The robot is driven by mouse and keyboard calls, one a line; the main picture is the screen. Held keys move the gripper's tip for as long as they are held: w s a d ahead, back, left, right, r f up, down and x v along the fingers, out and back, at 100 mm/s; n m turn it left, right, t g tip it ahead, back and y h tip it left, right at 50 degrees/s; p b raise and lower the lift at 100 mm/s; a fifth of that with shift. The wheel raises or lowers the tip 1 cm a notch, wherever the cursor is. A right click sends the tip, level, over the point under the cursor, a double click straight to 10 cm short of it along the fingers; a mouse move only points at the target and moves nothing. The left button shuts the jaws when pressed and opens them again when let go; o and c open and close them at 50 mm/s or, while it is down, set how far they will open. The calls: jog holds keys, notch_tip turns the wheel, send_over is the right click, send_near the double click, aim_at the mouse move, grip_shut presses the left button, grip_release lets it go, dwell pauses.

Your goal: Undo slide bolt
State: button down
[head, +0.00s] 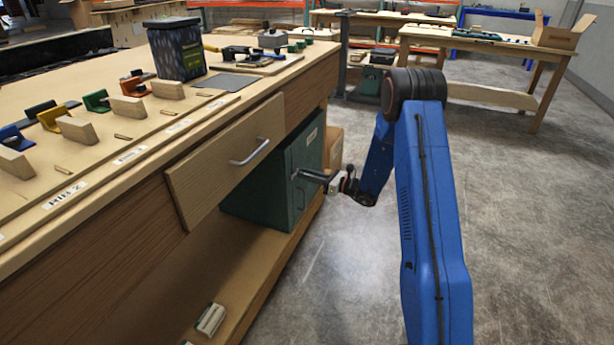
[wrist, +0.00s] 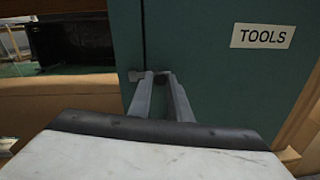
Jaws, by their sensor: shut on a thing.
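The green cabinet (head: 275,200) stands on the lower shelf of the workbench, under an open drawer. In the wrist view its front (wrist: 220,80) carries a white TOOLS label (wrist: 262,36), and a vertical seam runs left of the label. A small grey metal piece of the slide bolt (wrist: 136,76) shows at this seam, left of my fingertips. My gripper (head: 304,174) reaches the cabinet front; in the wrist view its two fingers (wrist: 161,78) are closed on a small dark part, apparently the bolt's knob. My fingers hide most of the bolt.
The wooden drawer (head: 225,160) with a metal handle (head: 250,152) sticks out of the workbench (head: 110,260), above and left of my gripper. A cardboard box (head: 333,146) stands behind the cabinet. The grey floor (head: 540,220) to the right is clear.

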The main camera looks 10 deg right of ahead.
jog(key=shift+w+d, duration=0.85)
jog(key=shift+w, duration=0.3)
jog(key=c, duration=1.6)
grip_release()
jog(key=shift+c, duration=0.2)
jog(key=shift+d, duration=0.15)
jog(key=v, duration=1.7)
jog(key=shift+s, duration=0.1)
jog(key=shift+r, duration=0.1)
